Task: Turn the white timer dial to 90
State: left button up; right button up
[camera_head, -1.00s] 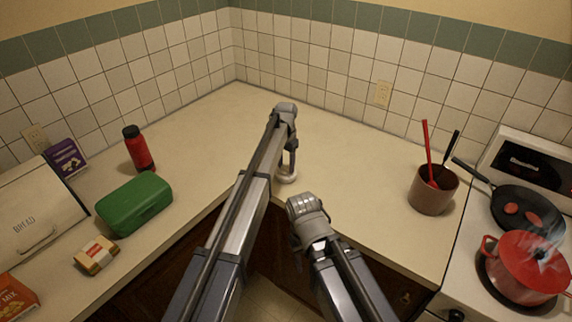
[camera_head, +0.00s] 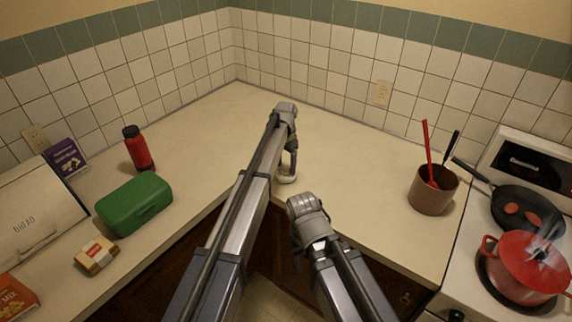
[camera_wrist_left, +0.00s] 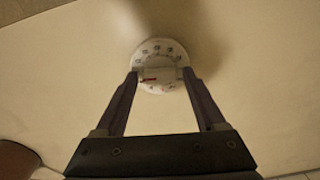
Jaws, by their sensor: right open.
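The white timer dial (camera_wrist_left: 160,50) shows in the left wrist view as a round white disc with dark marks around its rim and a short red mark left of its middle. It sits on the cream counter (camera_wrist_left: 245,95); its numbers are too small to read. My left gripper (camera_wrist_left: 160,74) has one fingertip against each side of the dial and looks shut on it. In the head view my left gripper (camera_head: 290,163) points down over the dial, whose white edge (camera_head: 287,179) shows below it. My right gripper (camera_head: 308,212) hangs lower, by the counter's front edge, open; its fingers are mostly hidden.
A green box (camera_head: 134,205), a red bottle (camera_head: 139,150), a small packet (camera_head: 97,256) and a bread bin (camera_head: 38,215) stand on the left. A brown pot with utensils (camera_head: 432,193) stands right, beside the stove with a pan (camera_head: 525,207) and steaming red pot (camera_head: 530,265). The back corner is clear.

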aim_at(286, 167)
pick_arm(q)
jog(key=shift+o, duration=0.6)
jog(key=shift+r, duration=0.1)
notch_tip(286, 167, up, 8)
jog(key=p, duration=0.8)
jog(key=shift+f, duration=0.2)
